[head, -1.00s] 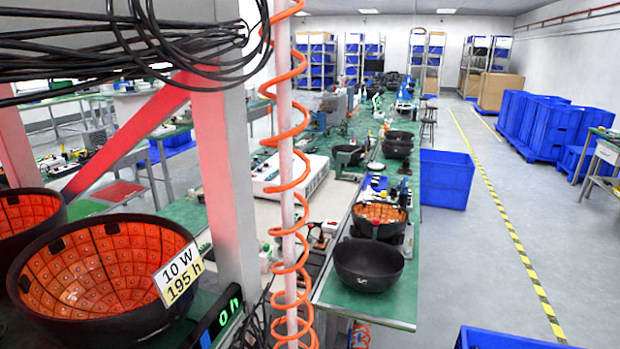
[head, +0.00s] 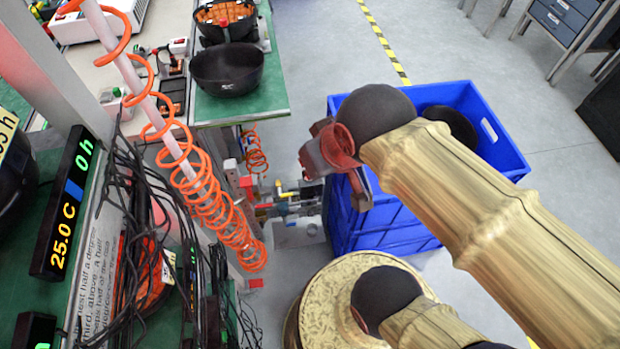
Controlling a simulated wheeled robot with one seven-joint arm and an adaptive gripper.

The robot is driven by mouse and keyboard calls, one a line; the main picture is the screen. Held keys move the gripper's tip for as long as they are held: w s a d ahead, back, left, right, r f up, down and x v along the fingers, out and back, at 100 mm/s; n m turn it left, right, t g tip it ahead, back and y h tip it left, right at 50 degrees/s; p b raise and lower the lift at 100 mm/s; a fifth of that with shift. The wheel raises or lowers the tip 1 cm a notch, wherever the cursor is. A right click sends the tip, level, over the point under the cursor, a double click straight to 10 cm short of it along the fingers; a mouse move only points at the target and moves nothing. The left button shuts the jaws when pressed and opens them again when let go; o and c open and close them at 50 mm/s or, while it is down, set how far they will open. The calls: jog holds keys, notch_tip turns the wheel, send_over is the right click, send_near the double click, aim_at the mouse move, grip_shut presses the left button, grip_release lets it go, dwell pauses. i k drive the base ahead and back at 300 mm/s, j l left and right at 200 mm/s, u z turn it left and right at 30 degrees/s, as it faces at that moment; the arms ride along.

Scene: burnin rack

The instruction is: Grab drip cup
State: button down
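I cannot pick out a drip cup with certainty. A cluster of small fittings (head: 290,205) with grey, yellow and red parts sits low beyond the orange coiled hose, below the end of the green bench. My gripper (head: 335,178) shows dark and reddish at the end of my beige-sleeved arm. In the picture it is just right of the fittings and overlaps the blue bin (head: 400,235). Its fingers are seen at an angle, so their opening is unclear. I see nothing held in it.
The orange coiled hose (head: 215,210) hangs around a pale pole at left. Black cables (head: 125,200) tangle beside a display (head: 65,215) reading 25.0 C. A black bowl (head: 227,70) stands on the green bench (head: 240,108). Grey floor (head: 460,65) is open behind the bin.

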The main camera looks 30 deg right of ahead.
aim_at(312, 229)
jog(key=k+l+z, duration=0.15)
jog(key=k+l, duration=0.25)
jog(key=l+u, duration=0.2)
jog(key=u, duration=0.2)
jog(key=k+l+u, duration=0.15)
jog(key=u, duration=0.3)
jog(key=k+l+u, duration=0.15)
jog(key=u, duration=0.25)
